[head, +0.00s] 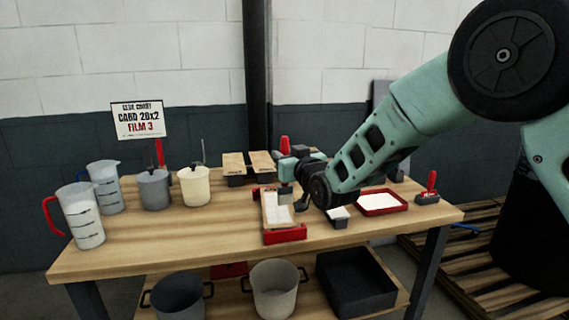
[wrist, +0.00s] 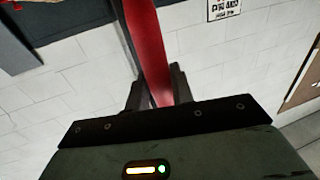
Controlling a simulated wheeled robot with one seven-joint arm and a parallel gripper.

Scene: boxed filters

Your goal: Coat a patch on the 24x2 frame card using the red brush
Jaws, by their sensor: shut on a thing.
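My gripper (head: 288,170) is shut on the red brush; its red handle (head: 285,143) sticks up above the jaws in the head view. I cannot tell whether the bristles touch the card. In the wrist view the red handle (wrist: 149,45) runs between the dark fingers (wrist: 158,92). A sign (head: 137,120) appears to read "CARD 20x2 FILM 3".
Jugs (head: 82,215), a grey pot (head: 154,190) and a cream pot (head: 194,187) stand left. Wood-topped blocks (head: 248,162) lie behind. The left front tabletop is clear.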

